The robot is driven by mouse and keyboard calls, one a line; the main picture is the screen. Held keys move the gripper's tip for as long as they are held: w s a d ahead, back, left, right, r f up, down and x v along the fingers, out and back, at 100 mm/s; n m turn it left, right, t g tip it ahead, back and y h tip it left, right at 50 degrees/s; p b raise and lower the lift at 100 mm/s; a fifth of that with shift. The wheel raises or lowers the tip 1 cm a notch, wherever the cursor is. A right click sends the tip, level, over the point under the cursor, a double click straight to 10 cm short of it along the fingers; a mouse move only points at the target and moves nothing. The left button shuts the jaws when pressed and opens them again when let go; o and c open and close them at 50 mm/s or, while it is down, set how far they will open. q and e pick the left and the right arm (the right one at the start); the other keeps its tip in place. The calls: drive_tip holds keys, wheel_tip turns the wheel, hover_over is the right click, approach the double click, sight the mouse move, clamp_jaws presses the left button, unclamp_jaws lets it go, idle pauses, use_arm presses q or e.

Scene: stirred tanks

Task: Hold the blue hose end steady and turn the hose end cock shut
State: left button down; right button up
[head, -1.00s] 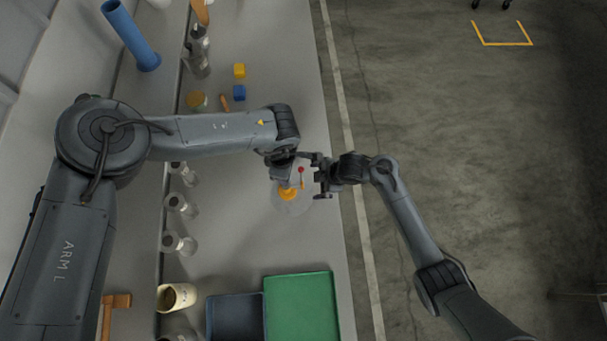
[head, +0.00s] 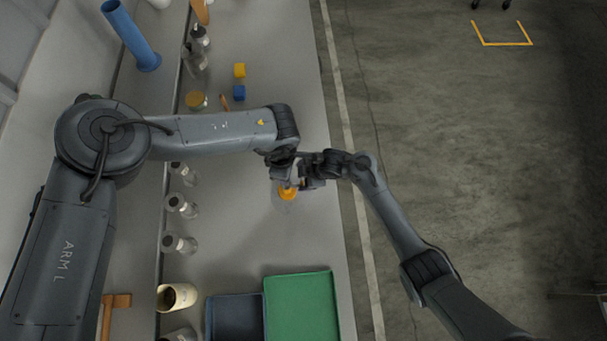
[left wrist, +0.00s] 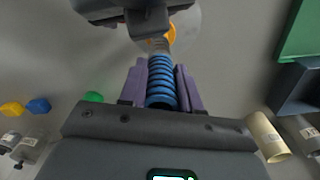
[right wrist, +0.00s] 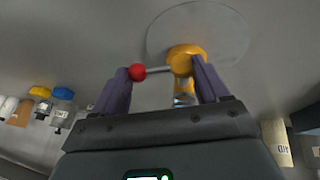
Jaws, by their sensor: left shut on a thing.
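The blue hose end (left wrist: 161,82) is ribbed and lies between the purple fingers of my left gripper (left wrist: 160,68), which is shut on it. The hose end cock has an orange body (right wrist: 186,60) and a lever with a red ball tip (right wrist: 137,73). In the right wrist view my right gripper (right wrist: 160,68) is open around the cock: the red ball is beside its left finger and the orange body beside its right finger. I cannot tell whether either finger touches. In the head view the orange part (head: 288,193) shows just below both grippers; the blue hose is hidden there.
A pale round disc (right wrist: 200,25) lies on the bench beyond the cock. A green tray (head: 300,305) and a dark tray (head: 235,318) stand at the near end. Yellow (head: 239,70) and blue (head: 238,92) blocks lie farther back. Several bottles line the left.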

drive_tip(key=c, duration=0.5)
drive_tip(key=shift+w+f+g, duration=0.2)
drive_tip(key=shift+w+g, duration=0.1)
drive_tip(key=shift+g, duration=0.4)
drive_tip(key=shift+c, duration=0.2)
drive_tip(key=shift+f+g, duration=0.1)
drive_tip(key=shift+g, duration=0.3)
drive_tip(key=shift+m, duration=0.3)
drive_tip(key=o, duration=1.1)
